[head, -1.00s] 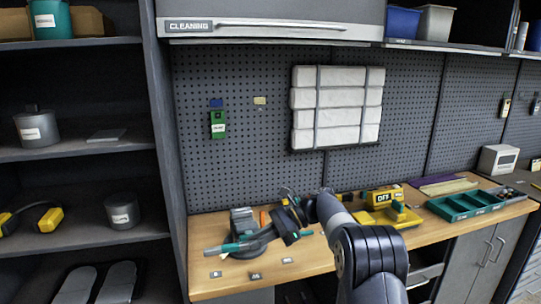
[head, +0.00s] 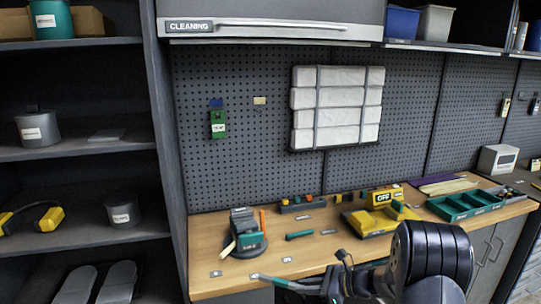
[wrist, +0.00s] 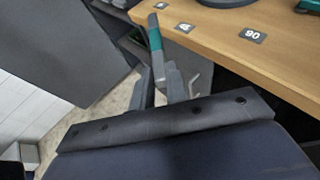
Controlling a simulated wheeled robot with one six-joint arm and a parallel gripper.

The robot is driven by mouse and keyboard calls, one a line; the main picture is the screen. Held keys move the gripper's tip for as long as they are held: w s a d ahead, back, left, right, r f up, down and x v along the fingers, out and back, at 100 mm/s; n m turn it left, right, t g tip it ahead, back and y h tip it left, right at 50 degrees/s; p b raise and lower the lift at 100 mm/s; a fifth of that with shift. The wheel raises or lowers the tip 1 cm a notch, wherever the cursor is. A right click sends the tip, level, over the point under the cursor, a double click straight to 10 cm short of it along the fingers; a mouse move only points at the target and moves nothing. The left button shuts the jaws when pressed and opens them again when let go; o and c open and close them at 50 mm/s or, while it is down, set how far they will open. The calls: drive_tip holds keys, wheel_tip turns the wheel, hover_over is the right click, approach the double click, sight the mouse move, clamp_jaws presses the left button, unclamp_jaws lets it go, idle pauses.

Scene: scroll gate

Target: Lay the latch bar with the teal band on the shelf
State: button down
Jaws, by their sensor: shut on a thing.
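My gripper (head: 338,282) is shut on the latch bar (head: 304,288), a slim grey bar with a teal band. It shows low in the head view, at the bench's front edge. In the wrist view my gripper (wrist: 162,80) has the bar's near end between its fingers. The bar (wrist: 152,20) sticks out ahead, with its teal band beyond the fingertips, beside the wooden edge. Dark open shelves (head: 80,150) stand at the left in the head view, apart from the bar. I cannot tell which shelf the task means.
The wooden bench (head: 215,288) holds a grey and teal device (head: 245,232), a teal stick (head: 299,235), a yellow device (head: 380,218) and a green tray (head: 465,204). An upright panel (head: 172,150) separates the shelves from the bench. The shelves hold grey canisters and have some bare room.

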drive_tip(key=s+d+f+m+t+h, duration=0.2)
drive_tip(key=s+d+f+m+t, duration=0.1)
drive_tip(key=s+d+f, duration=0.25)
wheel_tip(320, 180, up, 10)
drive_tip(key=w+m+t+h, duration=0.1)
drive_tip(key=m+t+h, duration=0.4)
drive_tip(key=m+h, duration=0.1)
drive_tip(key=shift+a+r+m+h, duration=0.15)
drive_tip(key=shift+a+m+h, duration=0.15)
drive_tip(key=shift+m, duration=0.5)
drive_tip(key=shift+w, duration=0.15)
